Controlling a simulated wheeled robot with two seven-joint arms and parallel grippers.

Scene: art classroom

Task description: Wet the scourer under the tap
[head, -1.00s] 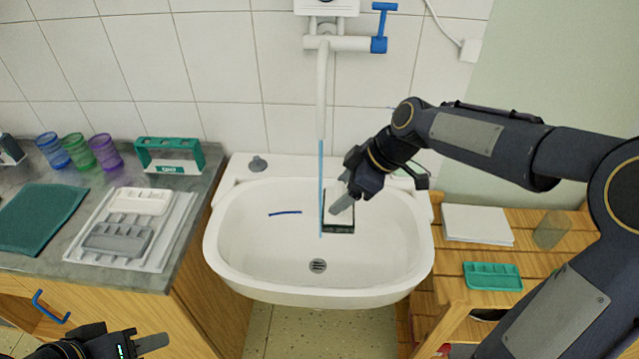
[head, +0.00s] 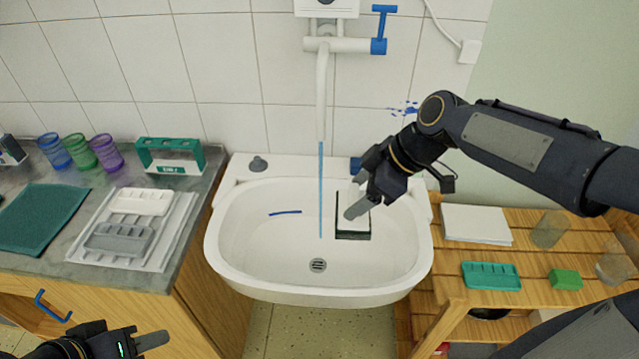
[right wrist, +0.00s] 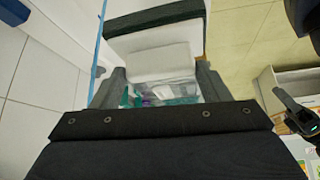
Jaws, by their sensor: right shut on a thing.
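The scourer (head: 353,235), a block with a white face and a dark green layer, is over the right half of the white sink (head: 250,235). My right gripper (head: 358,196) is shut on it. The right wrist view shows the scourer (right wrist: 150,22) between the fingers. The white tap (head: 321,90) hangs above the sink, and a thin blue stream of water (head: 321,190) falls from it. The scourer is just to the right of the stream, apart from it. My left gripper (head: 140,343) is at the lower left, and its opening is unclear.
A grey counter on the left holds several coloured cups, a teal holder (head: 170,155), a green mat (head: 38,218) and a white tray (head: 160,255). A wooden rack on the right holds paper (head: 476,224), a green tray (head: 491,276) and a green block (head: 565,279). A blue strip (head: 285,212) lies in the sink.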

